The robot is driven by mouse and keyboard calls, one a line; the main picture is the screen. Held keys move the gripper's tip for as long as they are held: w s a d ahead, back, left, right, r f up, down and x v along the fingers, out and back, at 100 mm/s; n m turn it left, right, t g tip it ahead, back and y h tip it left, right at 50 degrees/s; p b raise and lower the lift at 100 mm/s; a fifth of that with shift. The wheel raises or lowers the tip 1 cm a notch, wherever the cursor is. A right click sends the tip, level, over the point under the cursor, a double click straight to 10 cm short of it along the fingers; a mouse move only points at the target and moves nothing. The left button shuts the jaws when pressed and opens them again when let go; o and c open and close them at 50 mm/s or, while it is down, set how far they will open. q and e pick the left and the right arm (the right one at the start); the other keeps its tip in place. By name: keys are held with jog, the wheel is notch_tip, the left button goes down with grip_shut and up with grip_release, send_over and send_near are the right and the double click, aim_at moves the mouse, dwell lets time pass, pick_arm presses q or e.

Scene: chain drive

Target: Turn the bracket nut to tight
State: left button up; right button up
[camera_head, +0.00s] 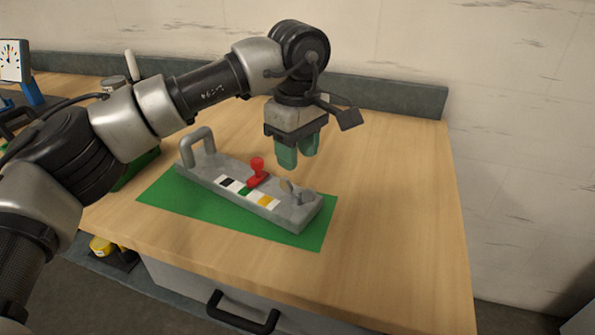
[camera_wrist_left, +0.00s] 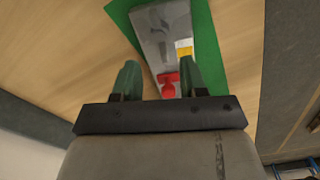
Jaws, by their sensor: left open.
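A long grey bracket (camera_head: 215,172) with a raised handle at its left end lies on a green mat (camera_head: 165,203). A red knob (camera_head: 257,168) stands on its middle, beside a strip of coloured patches. A small grey, wing-like piece (camera_head: 292,188) stands near its right end; it may be the nut, but I cannot tell how tight it is. My left gripper (camera_head: 297,157) is open and empty, pointing down above and behind the bracket's right half. In the left wrist view, the bracket (camera_wrist_left: 158,28) and red knob (camera_wrist_left: 168,86) show beyond and between the fingers (camera_wrist_left: 162,72).
The wooden table (camera_head: 395,220) is clear to the right of the mat. A dial gauge (camera_head: 11,58) on a blue stand is at the far left. A drawer handle (camera_head: 243,318) sticks out below the front edge. A wall stands behind.

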pick_arm(q)
notch_tip(320, 180, up, 4)
pick_arm(e)
jog(key=shift+s+d+f, duration=0.15)
jog(key=shift+s+f, duration=0.1)
jog(key=shift+s, duration=0.25)
